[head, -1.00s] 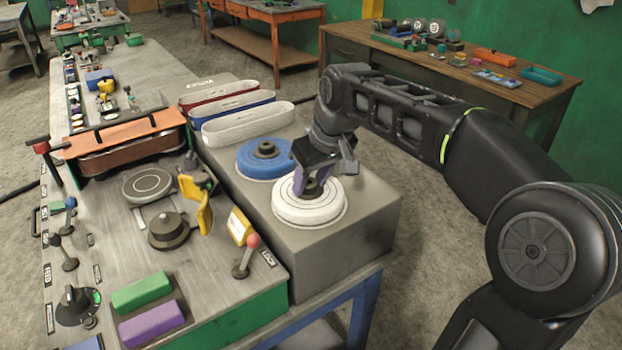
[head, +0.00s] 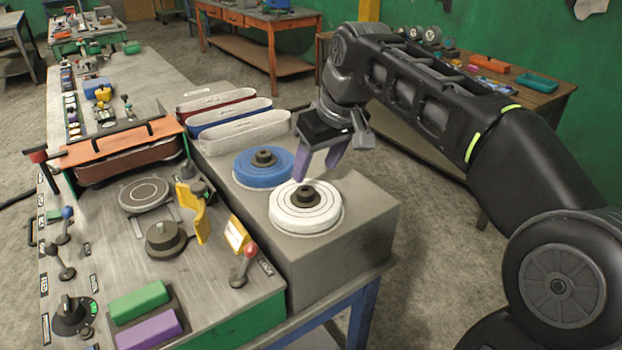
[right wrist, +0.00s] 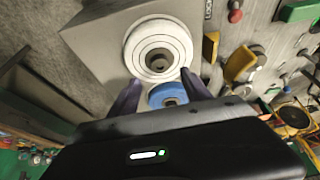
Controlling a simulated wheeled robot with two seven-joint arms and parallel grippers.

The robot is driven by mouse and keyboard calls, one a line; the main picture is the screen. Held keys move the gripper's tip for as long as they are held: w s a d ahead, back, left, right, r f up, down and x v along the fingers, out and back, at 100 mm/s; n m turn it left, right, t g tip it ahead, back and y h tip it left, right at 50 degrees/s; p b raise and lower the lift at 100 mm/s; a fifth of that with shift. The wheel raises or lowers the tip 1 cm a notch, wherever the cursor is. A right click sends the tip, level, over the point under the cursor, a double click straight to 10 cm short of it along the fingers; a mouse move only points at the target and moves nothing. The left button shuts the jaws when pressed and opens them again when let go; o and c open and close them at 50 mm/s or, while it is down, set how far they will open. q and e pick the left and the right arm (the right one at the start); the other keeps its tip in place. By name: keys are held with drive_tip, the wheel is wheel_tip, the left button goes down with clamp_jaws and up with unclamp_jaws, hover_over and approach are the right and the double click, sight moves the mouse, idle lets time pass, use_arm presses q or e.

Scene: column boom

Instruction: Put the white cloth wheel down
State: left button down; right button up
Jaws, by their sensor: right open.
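The white cloth wheel (head: 289,213) lies flat on the grey block (head: 350,222), its dark hub standing up at its centre. It also shows in the right wrist view (right wrist: 139,53), beyond the fingers. My right gripper (head: 318,172) is open and empty, its purple fingers just above and behind the wheel, clear of the hub. In the right wrist view the gripper (right wrist: 160,95) has its two fingers spread apart with nothing between them. My left gripper is in neither view.
A blue wheel (head: 250,170) lies behind the white one on the same block. Sanding belts in white (head: 240,134), blue and red stand further back. To the left is a bench with a yellow guard (head: 192,212) and a red-knobbed lever (head: 246,258).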

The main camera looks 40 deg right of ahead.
drive_tip(key=v, duration=0.4)
drive_tip(key=shift+r, duration=0.15)
